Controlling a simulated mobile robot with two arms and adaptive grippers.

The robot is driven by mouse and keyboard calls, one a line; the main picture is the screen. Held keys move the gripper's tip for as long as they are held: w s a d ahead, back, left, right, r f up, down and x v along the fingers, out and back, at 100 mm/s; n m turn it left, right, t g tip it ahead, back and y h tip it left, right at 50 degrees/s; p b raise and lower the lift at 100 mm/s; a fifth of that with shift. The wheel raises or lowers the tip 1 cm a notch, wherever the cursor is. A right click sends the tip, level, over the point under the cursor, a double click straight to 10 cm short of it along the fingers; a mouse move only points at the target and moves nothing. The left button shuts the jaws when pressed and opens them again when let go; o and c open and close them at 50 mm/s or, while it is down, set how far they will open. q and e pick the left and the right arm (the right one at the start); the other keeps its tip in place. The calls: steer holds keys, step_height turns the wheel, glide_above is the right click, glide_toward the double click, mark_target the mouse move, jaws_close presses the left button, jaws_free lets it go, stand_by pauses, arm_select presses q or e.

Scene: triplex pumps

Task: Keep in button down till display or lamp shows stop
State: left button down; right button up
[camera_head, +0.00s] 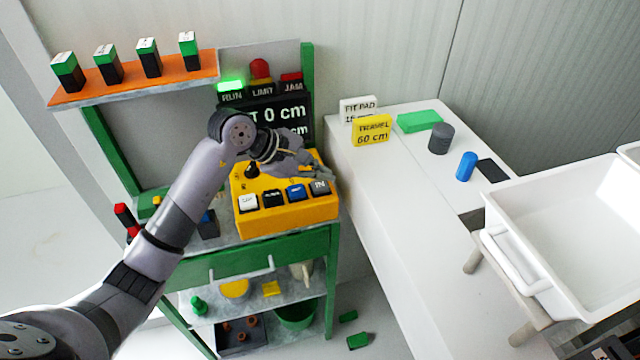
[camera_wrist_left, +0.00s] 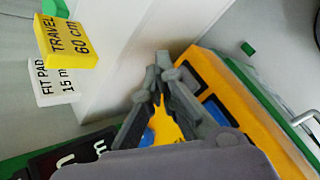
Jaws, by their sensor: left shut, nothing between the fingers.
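The yellow control box (camera_head: 285,219) sits on the green bench and has a row of buttons on its sloped front: white, black, blue and a grey one marked IN. The IN button (camera_head: 319,187) is at the right end. My left gripper (camera_head: 318,173) is shut and empty, with its tips just above and behind the IN button; I cannot tell whether they touch it. In the left wrist view the closed fingertips (camera_wrist_left: 162,62) lie beside the yellow box (camera_wrist_left: 262,98). The black display (camera_head: 285,116) reads "0 cm", partly covered by my arm. The green RUN lamp (camera_head: 231,85) is lit; the LIMIT lamp (camera_head: 260,69) and JAM lamp (camera_head: 291,77) look unlit.
A yellow "TRAVEL 60 cm" sign (camera_head: 370,131) and a white "FIT PAD" sign (camera_head: 359,108) stand on the white table (camera_head: 392,185). A black knob (camera_head: 251,169) stands on the box. A white tub (camera_head: 560,225) is at right.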

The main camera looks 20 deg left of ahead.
arm_select(q)
steer(key=shift+f, duration=0.1)
stand_by(0.8)
steer(key=shift+f+b, duration=0.35)
steer(key=shift+b, duration=0.3)
